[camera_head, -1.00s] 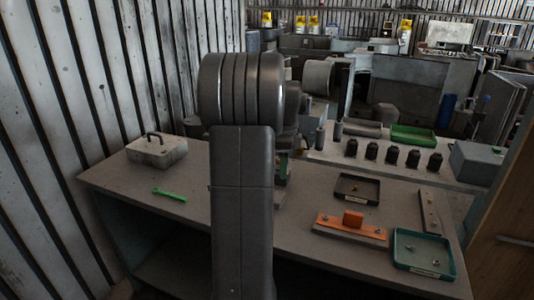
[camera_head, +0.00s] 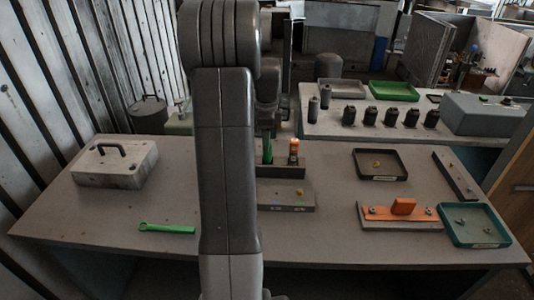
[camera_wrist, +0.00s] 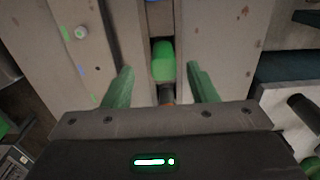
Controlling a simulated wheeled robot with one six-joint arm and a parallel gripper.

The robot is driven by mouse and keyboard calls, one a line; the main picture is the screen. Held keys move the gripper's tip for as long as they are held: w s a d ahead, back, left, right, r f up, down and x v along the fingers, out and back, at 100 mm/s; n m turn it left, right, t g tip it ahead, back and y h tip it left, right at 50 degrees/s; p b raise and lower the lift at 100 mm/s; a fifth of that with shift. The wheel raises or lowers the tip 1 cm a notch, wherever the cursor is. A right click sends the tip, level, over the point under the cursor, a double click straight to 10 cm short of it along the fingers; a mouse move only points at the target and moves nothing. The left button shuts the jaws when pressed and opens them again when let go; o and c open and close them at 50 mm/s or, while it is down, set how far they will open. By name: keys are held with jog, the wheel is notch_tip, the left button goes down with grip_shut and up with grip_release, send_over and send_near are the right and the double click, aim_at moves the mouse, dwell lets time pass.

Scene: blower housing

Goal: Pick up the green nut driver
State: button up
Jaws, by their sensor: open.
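The green nut driver (camera_head: 267,150) stands upright in a dark holder (camera_head: 282,171) near the back edge of the bench, just right of my arm in the head view. In the wrist view its green handle (camera_wrist: 163,60) shows between the two fingers of my gripper (camera_wrist: 160,72). My gripper is open, with a finger on either side of the handle and a gap to each. Its fingertips are largely hidden by my arm in the head view. I cannot tell how far above the handle they are.
An orange-topped driver (camera_head: 293,150) stands close right of the green one in the same holder. A grey block (camera_head: 285,200) lies in front. A green wrench (camera_head: 166,228) and a grey case (camera_head: 116,164) are at left.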

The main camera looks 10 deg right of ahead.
aim_at(267, 158)
jog(key=shift+s+d+f, duration=0.1)
jog(key=shift+f, duration=0.45)
jog(key=f, duration=0.1)
jog(key=f+p, duration=0.1)
jog(key=f, duration=0.3)
jog(key=shift+w, duration=0.25)
jog(key=shift+r, duration=0.1)
grip_shut()
